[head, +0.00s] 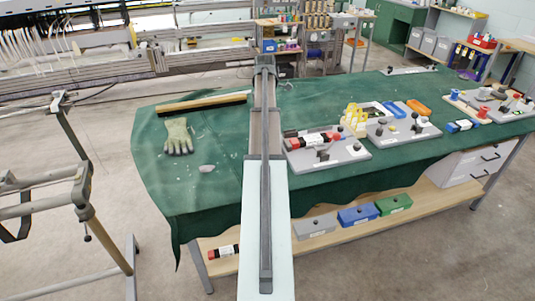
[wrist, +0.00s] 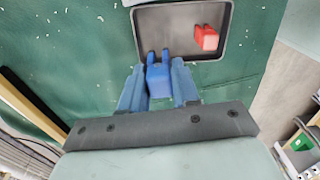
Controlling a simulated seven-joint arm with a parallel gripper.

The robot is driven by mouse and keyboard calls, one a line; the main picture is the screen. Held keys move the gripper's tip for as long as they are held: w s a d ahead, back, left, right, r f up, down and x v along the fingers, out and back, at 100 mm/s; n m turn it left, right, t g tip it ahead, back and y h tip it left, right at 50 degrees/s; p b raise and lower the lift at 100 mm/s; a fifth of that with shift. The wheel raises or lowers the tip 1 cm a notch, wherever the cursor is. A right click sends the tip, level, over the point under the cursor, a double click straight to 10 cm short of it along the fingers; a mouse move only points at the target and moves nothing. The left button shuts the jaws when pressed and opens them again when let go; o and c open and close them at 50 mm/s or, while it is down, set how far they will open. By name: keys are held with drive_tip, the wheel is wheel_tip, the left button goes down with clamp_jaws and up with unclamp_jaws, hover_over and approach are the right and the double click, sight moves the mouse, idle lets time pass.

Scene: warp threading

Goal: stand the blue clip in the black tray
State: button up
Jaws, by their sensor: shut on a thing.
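In the wrist view my gripper (wrist: 157,88) is shut on the blue clip (wrist: 158,76), which sits between the two blue-grey fingers with its two prongs pointing up the picture. The black tray (wrist: 139,32), with a dark rim and a greyer floor, lies ahead of the fingers. The clip's prongs overlap the tray's near edge in the picture; I cannot tell its height above it. A red clip (wrist: 206,38) is inside the tray at the right. In the head view I cannot make out the tray, the blue clip or my gripper; my arm covers the table's middle.
The green-covered table (head: 225,190) holds a glove (head: 178,136), a grey lump (head: 206,168) and a wooden bar (head: 203,103) at left. Grey fixture boards (head: 345,158) stand right of my arm. Blue (head: 358,215) and green (head: 394,203) bins sit on the shelf below.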

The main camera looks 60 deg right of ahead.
drive_tip(key=shift+m, duration=0.5)
drive_tip(key=shift+f, duration=5)
drive_tip(key=shift+f, duration=0.15)
drive_tip(key=o, duration=1)
drive_tip(key=shift+o, duration=0.2)
drive_tip(key=shift+d, duration=0.1)
wheel_tip(320, 180, up, 12)
drive_tip(key=shift+r, duration=0.15)
